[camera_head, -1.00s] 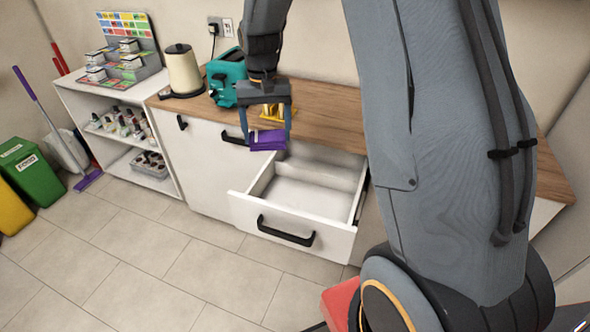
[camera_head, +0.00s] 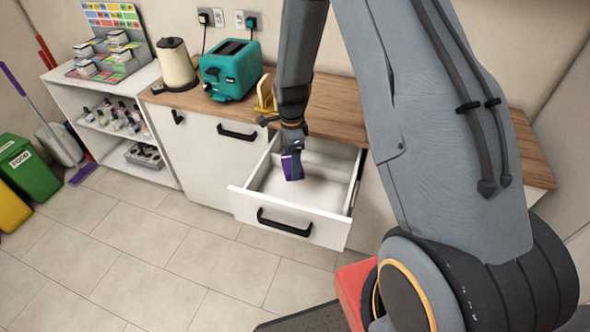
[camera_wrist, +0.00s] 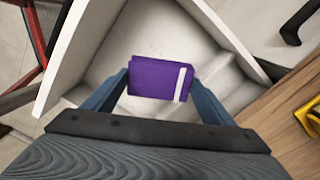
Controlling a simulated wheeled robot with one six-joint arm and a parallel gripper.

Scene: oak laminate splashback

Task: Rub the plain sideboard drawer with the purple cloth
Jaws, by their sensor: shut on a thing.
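The purple cloth (camera_head: 291,167) is a small folded pad; in the wrist view the cloth (camera_wrist: 158,79) shows a white stripe near its right end. My gripper (camera_head: 292,152) is shut on it, and in the wrist view the gripper's two blue fingers (camera_wrist: 160,86) press on its left and right ends. The white sideboard drawer (camera_head: 243,206) is pulled open and looks empty inside. The cloth is over the drawer's interior; whether it touches the drawer bottom I cannot tell. The drawer also shows in the wrist view (camera_wrist: 106,36).
A teal toaster (camera_head: 231,70), a cream kettle (camera_head: 175,64) and a yellow item (camera_head: 265,95) stand on the wooden worktop (camera_head: 340,113). An open shelf unit (camera_head: 110,156) is at the left. Bins (camera_head: 28,168) stand further left. Floor in front is clear.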

